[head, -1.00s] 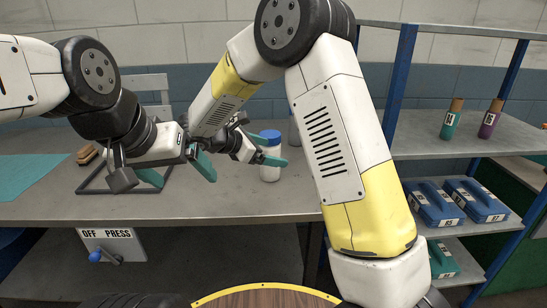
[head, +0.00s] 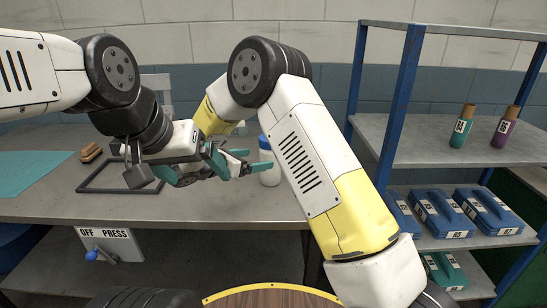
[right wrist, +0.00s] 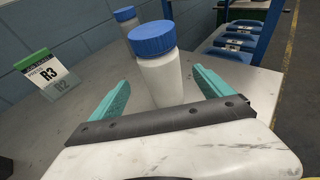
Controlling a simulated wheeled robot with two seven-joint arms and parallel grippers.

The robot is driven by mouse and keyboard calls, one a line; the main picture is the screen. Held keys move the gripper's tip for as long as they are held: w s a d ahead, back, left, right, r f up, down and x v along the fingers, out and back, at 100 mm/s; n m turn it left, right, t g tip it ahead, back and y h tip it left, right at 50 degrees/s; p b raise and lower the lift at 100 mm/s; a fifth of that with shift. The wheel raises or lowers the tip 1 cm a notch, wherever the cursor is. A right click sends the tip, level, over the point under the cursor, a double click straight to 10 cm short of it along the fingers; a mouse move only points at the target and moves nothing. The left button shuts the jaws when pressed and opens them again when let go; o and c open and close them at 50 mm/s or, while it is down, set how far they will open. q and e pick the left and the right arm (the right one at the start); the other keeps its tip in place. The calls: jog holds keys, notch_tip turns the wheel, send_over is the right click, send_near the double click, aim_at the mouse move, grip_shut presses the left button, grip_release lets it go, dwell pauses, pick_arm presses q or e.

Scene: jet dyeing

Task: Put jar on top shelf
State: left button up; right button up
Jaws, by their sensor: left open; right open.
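A white jar with a blue lid (head: 270,165) stands upright on the grey table, partly hidden by my right gripper (head: 257,160) in the head view. In the right wrist view the jar (right wrist: 161,72) stands just ahead of and between the teal fingers of my right gripper (right wrist: 160,88), which is open. I cannot tell whether the fingers touch it. My left gripper (head: 193,169) is open and empty, left of the right gripper and overlapping it in view.
Blue cases (head: 440,215) fill the lower shelf. A black frame (head: 100,188) lies on the table. The upper board's left part is clear. A blue post (head: 397,105) stands at its front.

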aim_at(270, 155)
jog(key=x, duration=0.7)
jog(key=shift+w+d+r, duration=0.1)
jog(key=shift+w+d, duration=0.1)
jog(key=shift+d, duration=0.05)
jog(key=c, duration=1.7)
jog(key=shift+o, duration=0.2)
jog(key=shift+r, duration=0.1)
